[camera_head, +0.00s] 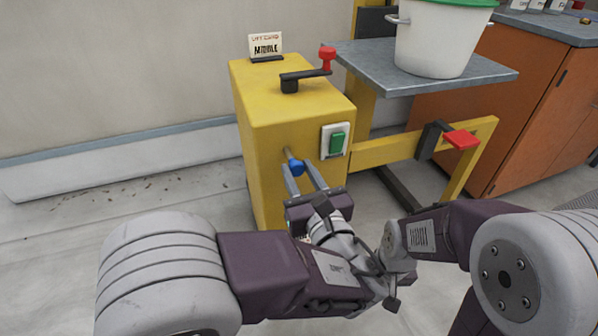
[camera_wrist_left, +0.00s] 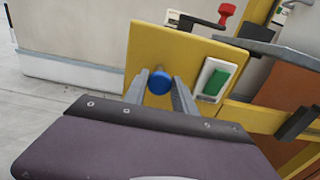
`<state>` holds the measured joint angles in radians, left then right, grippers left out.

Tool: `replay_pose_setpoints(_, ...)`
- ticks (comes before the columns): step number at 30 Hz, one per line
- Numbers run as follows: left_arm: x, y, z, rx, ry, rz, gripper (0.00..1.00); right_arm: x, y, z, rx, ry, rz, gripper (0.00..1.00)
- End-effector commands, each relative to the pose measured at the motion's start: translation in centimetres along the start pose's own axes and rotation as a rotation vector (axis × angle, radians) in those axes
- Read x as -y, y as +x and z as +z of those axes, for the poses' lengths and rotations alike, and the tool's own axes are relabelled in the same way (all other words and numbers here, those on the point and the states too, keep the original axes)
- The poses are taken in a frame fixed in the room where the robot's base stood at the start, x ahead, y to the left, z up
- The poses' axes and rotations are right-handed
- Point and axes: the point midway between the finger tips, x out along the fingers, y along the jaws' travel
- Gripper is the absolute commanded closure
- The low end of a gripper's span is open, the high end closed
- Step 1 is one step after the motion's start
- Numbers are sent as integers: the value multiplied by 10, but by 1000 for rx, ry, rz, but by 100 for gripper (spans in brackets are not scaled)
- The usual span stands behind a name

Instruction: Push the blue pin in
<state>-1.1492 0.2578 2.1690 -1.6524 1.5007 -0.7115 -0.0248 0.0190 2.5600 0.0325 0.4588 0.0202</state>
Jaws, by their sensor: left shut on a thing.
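The blue pin (camera_head: 296,167) has a round blue knob on a short grey shaft that sticks out of the front face of a yellow housing (camera_head: 262,140). In the left wrist view the blue knob (camera_wrist_left: 160,82) faces me, and its shaft is mostly hidden behind it. My left gripper (camera_head: 304,173) is at the pin, with one grey finger on each side of the knob, shut on it. The left wrist view also shows the fingers (camera_wrist_left: 161,92) flanking the knob.
A green switch (camera_head: 336,142) on a white plate is just right of the pin. A black crank with a red knob (camera_head: 327,56) and a small sign (camera_head: 266,46) are on top. A grey platform (camera_head: 375,70) carries a white bucket (camera_head: 440,45). A red pedal (camera_head: 461,139) sits on the yellow frame.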

Motion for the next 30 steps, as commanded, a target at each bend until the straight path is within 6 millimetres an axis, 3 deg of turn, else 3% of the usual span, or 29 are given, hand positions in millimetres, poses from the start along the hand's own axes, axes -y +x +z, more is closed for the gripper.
replay_pose_setpoints(8,0,2,0,-2,2,1,100,0,-1,0,0,0,0,69)
replay_pose_setpoints(16,-1,38,1,-1,3,2,100,0,-15,-2,0,0,0,69)
replay_pose_setpoints(25,0,40,0,1,-1,0,100,0,-14,-1,0,0,0,69)
replay_pose_setpoints(26,0,40,0,2,-1,0,59,0,-14,-1,0,0,0,69)
replay_pose_setpoints(27,0,40,0,1,-1,0,48,0,-14,-1,0,0,0,69)
replay_pose_setpoints(30,0,40,0,1,-1,0,47,0,-14,-1,0,0,0,69)
